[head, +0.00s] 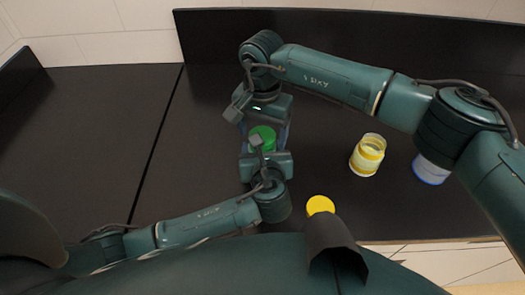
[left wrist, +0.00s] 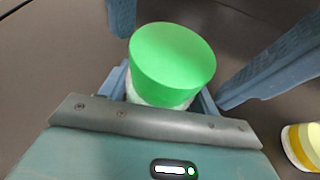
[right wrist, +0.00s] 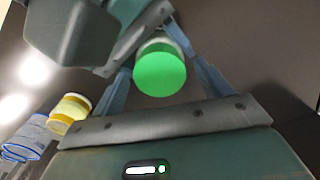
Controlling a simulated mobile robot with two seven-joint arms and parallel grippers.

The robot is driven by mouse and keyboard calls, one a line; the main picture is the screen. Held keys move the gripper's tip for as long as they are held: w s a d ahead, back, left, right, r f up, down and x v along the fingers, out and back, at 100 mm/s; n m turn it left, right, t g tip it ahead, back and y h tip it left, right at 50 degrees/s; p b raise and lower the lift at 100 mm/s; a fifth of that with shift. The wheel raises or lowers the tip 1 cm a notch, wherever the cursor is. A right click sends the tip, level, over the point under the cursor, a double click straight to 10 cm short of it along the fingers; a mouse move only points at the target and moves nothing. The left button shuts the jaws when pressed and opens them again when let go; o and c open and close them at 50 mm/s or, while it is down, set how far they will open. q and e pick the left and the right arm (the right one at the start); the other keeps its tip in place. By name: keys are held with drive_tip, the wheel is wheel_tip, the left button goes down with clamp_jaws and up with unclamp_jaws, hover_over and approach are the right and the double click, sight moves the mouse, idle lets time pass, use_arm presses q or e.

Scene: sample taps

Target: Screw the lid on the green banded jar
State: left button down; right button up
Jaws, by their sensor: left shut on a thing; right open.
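The green lid (head: 262,137) sits level on top of a pale jar, between my two grippers. In the left wrist view the lid (left wrist: 172,62) covers the jar's mouth, and a strip of the whitish jar body (left wrist: 148,97) shows below it. The jar's green band is hidden. My left gripper (head: 264,153) is shut on the jar body from the near side. My right gripper (head: 266,122) is open on the far side, its fingers either side of the lid, apart from it in the right wrist view (right wrist: 160,75). I cannot tell how tightly the lid sits.
An open yellow-banded jar (head: 367,155) stands to the right. A blue-banded jar (head: 431,171) is partly hidden behind my right arm. A yellow lid (head: 320,205) lies near the front edge. The dark counter (head: 95,120) is clear at left; a dark panel (head: 400,35) rises behind.

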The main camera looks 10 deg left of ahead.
drive_tip(key=shift+c, duration=0.5)
drive_tip(key=c, duration=1)
drive_tip(key=m, duration=0.3)
drive_tip(key=o, duration=1.1)
drive_tip(key=shift+r, duration=2.3)
